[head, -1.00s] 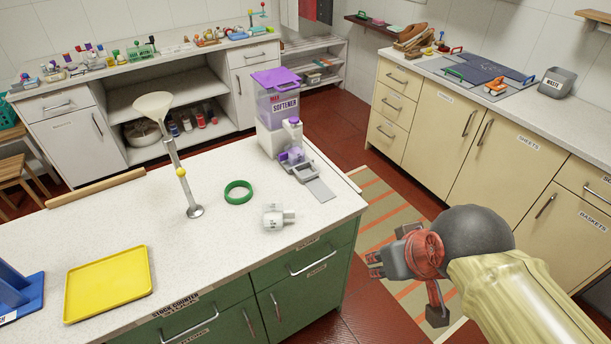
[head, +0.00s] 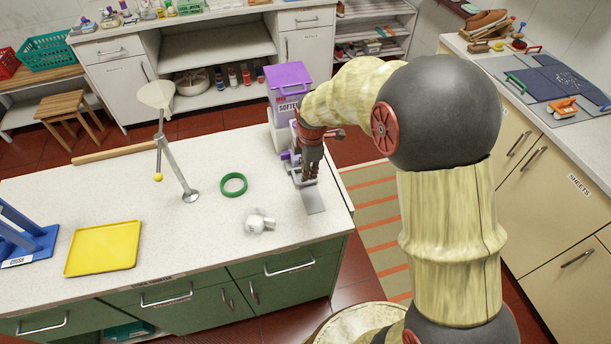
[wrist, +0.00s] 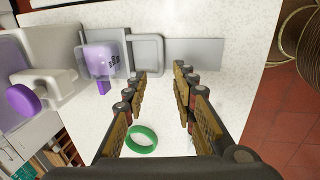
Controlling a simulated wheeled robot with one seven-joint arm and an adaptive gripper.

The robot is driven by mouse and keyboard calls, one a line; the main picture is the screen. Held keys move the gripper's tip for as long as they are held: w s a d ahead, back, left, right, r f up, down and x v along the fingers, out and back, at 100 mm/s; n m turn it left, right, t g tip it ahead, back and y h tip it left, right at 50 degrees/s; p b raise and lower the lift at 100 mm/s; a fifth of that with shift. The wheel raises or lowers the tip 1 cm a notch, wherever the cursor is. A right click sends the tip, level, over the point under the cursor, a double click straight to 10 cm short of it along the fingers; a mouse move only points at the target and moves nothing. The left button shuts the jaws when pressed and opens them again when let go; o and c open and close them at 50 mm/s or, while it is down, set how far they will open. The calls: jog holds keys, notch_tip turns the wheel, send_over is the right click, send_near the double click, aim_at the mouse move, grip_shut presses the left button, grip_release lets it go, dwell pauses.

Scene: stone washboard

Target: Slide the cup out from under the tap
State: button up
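The softener dispenser (head: 288,85) has a purple lid and stands at the right end of the white counter; its white tap with a purple knob (wrist: 20,100) shows in the wrist view. A small purple-tinted cup with a label (wrist: 99,58) sits beside the tap, with a grey square loop like a handle (wrist: 160,52) on its right. My gripper (head: 308,178) points down over this spot and hides most of the cup in the head view. In the wrist view its fingers (wrist: 162,76) are apart with nothing between them, near the loop; contact cannot be told.
A grey strip (head: 314,199) runs from the loop toward the counter's front edge and is bare. A white block-like item (head: 259,222) and a green ring (head: 233,184) lie to the left. A metal stand with a funnel (head: 175,165) and yellow tray (head: 103,248) are further left.

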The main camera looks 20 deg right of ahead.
aim_at(306, 183)
jog(key=f, duration=0.3)
jog(key=w+f+b, duration=0.1)
jog(key=f, duration=0.3)
jog(key=shift+w, duration=0.2)
jog(key=shift+c, duration=0.4)
grip_shut()
dwell(0.3)
